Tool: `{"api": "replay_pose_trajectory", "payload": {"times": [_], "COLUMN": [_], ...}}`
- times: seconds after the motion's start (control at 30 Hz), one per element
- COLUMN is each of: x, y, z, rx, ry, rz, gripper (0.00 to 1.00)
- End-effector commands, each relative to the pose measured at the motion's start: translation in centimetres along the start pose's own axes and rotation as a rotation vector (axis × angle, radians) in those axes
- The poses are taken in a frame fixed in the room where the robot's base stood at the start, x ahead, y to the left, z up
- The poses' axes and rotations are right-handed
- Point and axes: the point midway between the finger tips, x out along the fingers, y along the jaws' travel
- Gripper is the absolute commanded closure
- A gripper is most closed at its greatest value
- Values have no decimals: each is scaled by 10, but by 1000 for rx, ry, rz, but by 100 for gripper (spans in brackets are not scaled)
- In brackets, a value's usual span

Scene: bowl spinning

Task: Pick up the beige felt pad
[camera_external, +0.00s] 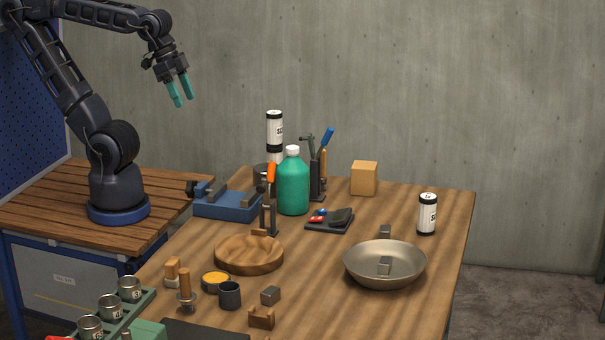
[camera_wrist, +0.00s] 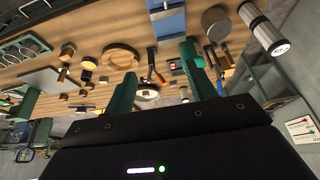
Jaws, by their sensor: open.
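My gripper (camera_external: 182,101) is open and empty, high above the wooden side bench at the upper left in the external view. Its two teal fingers are spread and also show in the wrist view (camera_wrist: 160,62). I cannot pick out a beige felt pad for certain in either view. A plain tan block (camera_external: 364,178) stands near the back edge of the table, well to the right of my gripper. I cannot tell its material.
The wooden table (camera_external: 410,320) holds a green bottle (camera_external: 293,187), a blue vise-like tool (camera_external: 227,199), a round wooden dish (camera_external: 249,254) and a metal bowl (camera_external: 384,265). A black-and-white can (camera_external: 427,213) stands at the right. The front right of the table is clear.

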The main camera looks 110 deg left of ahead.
Motion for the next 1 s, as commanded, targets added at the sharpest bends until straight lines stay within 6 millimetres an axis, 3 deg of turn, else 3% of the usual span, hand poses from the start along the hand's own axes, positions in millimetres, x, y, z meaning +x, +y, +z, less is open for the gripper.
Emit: {"api": "replay_pose_trajectory", "payload": {"times": [0.27, 0.47, 0.7, 1.0], "x": [1, 16, 60, 124], "y": [1, 17, 59, 118], "z": [-1, -17, -48, -70], "rx": [4, 99, 338, 641], "ry": [-1, -24, -76, -137], "rz": [-1, -24, -41, 9], "gripper": [44, 44, 44, 44]}}
